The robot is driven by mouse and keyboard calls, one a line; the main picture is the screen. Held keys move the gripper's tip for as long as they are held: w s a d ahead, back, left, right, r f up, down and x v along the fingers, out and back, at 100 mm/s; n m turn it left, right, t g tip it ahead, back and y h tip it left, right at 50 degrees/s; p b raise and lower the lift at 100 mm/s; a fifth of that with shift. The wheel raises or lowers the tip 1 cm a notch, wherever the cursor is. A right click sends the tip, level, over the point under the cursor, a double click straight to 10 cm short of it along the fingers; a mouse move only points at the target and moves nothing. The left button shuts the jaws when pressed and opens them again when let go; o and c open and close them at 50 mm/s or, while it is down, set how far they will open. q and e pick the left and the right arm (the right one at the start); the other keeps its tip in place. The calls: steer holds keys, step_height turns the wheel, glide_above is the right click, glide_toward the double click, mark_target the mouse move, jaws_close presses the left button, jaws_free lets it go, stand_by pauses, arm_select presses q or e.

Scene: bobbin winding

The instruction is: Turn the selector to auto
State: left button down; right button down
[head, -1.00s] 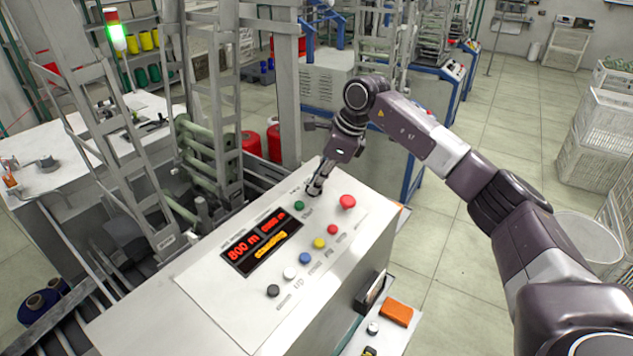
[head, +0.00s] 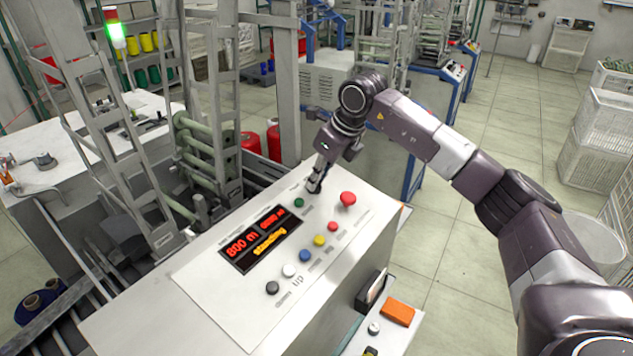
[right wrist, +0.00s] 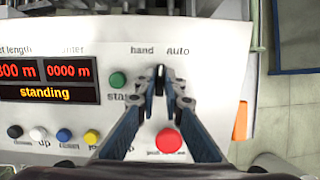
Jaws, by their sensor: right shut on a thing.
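The selector (right wrist: 160,74) is a small dark knob on the control panel (right wrist: 215,65), below the printed words "hand" and "auto". My right gripper (right wrist: 160,88) is shut on it from above, with one finger on each side. The fingers partly hide the knob, so its exact pointing is hard to tell; its dark top shows between the two words. In the head view my right gripper (head: 315,184) reaches down to the panel's far right part and covers the selector. My left gripper is not in view.
A red mushroom button (right wrist: 169,141) sits just below the selector, and a green button (right wrist: 118,80) is to its left. A display (head: 262,240) reads "800 m" and "standing". Several coloured buttons line the panel's near side. An orange block (head: 397,312) lies on a lower shelf.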

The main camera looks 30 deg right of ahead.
steer(key=m+h+b, duration=0.1)
steer(key=m, duration=0.4)
steer(key=shift+r+m, duration=0.1)
steer(key=shift+m, duration=0.3)
steer(key=shift+w, duration=0.1)
steer(key=c, duration=2)
jaws_free()
steer(key=shift+c, duration=0.2)
steer(key=a+v, duration=0.1)
steer(key=v, duration=1.1)
steer(key=shift+d, duration=0.4)
